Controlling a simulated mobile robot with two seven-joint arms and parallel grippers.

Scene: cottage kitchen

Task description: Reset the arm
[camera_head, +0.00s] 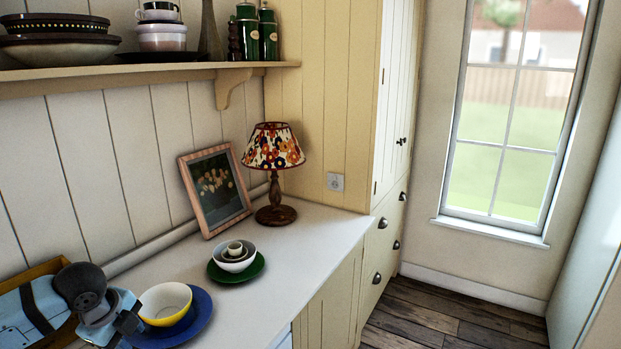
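My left arm comes in at the lower left, light blue with a grey joint. Its gripper (128,326) is small in view, at the left edge of a yellow bowl with a white inside (166,298). The bowl stands on a blue plate (199,325) on the counter. I cannot tell whether the gripper touches the bowl, or whether its fingers are open or shut. The arm hides part of the counter there. My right gripper is not in view.
A wooden-edged tray (35,272) lies behind my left arm. Nested bowls (235,262) sit on a green plate (256,271). A picture frame (214,190) and flowered lamp (274,150) stand farther back. A shelf (150,74) with dishes hangs above. The counter's right part (320,235) is clear.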

